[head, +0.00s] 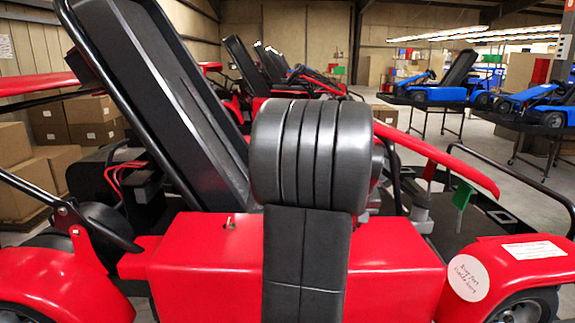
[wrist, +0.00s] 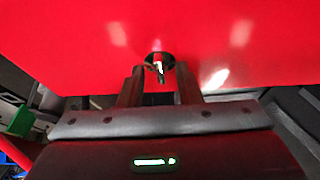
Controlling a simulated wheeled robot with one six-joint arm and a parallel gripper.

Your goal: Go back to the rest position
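My gripper (wrist: 159,76) is at the red bodywork (wrist: 75,45) in the wrist view. Its two dark fingers stand apart. A small metal piece in a dark round socket (wrist: 159,61) shows on the bodywork just beyond and between the fingertips. I see no finger closed on it. In the head view my black arm stands in front of the red kart (head: 200,262) and hides my gripper. A small metal fitting (head: 229,222) sits on the kart's red top edge, left of my arm.
A black seat (head: 165,95) leans up behind the bodywork. Black tubes and red fenders flank the kart. Cardboard boxes (head: 50,165) stand at left. Blue karts (head: 445,93) rest on stands at back right, with grey floor between.

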